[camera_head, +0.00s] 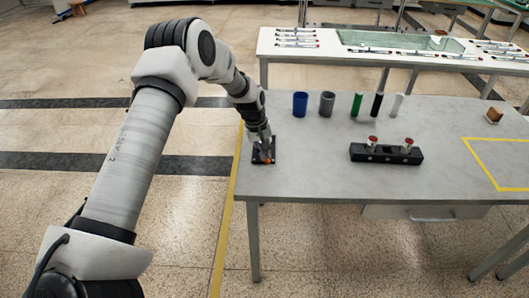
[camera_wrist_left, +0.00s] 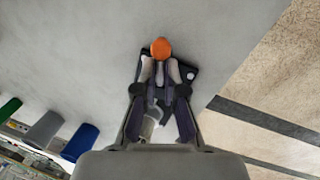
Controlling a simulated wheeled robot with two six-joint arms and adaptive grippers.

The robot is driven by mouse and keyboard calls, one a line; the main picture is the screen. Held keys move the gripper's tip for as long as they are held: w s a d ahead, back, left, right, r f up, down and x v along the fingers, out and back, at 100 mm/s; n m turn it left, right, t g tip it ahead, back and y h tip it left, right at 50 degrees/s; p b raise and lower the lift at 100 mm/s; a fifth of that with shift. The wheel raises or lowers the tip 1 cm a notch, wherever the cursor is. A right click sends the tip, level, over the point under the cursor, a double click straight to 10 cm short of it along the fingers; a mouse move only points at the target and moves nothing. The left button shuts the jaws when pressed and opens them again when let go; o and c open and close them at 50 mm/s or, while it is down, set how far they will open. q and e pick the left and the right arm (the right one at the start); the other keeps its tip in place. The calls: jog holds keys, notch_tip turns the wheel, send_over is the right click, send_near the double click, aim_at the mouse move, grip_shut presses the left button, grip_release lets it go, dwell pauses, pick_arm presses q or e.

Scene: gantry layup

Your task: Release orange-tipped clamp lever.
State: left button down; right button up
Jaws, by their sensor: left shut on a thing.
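The clamp lever's orange tip (camera_wrist_left: 161,49) shows between the fingertips of my left gripper (camera_wrist_left: 160,72) in the left wrist view. The dark clamp base (camera_wrist_left: 186,76) lies flat on the table under the fingers. In the head view the orange tip (camera_head: 267,161) sits low on the dark base (camera_head: 257,158), near the table's left edge. My left gripper (camera_head: 264,146) reaches down over it and is shut on the lever. The fingers hide most of the lever's shaft. My right gripper is in neither view.
Blue (camera_head: 300,104) and grey (camera_head: 327,103) cylinders stand behind the clamp, with green, black and white ones further right. A black block (camera_head: 386,154) with two red-topped parts lies to the right. The grey table (camera_head: 310,178) is bare between. A yellow-taped area (camera_head: 484,160) is far right.

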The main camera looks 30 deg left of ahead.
pick_arm(q)
jog(key=shift+s+a+f+m+b, duration=0.2)
jog(key=shift+s+f+m+b, duration=0.15)
jog(key=shift+m, duration=0.45)
jog(key=shift+s+a+r+m+g, duration=0.15)
jog(key=shift+m+g, duration=0.15)
jog(key=shift+m, duration=0.4)
jog(key=c, duration=1.2)
grip_release()
jog(key=shift+c, duration=0.2)
jog(key=shift+r, duration=0.1)
jog(key=shift+r, duration=0.25)
notch_tip(320, 180, up, 11)
jog(key=s+a, duration=0.1)
jog(key=a, duration=0.1)
jog(key=shift+r, duration=0.1)
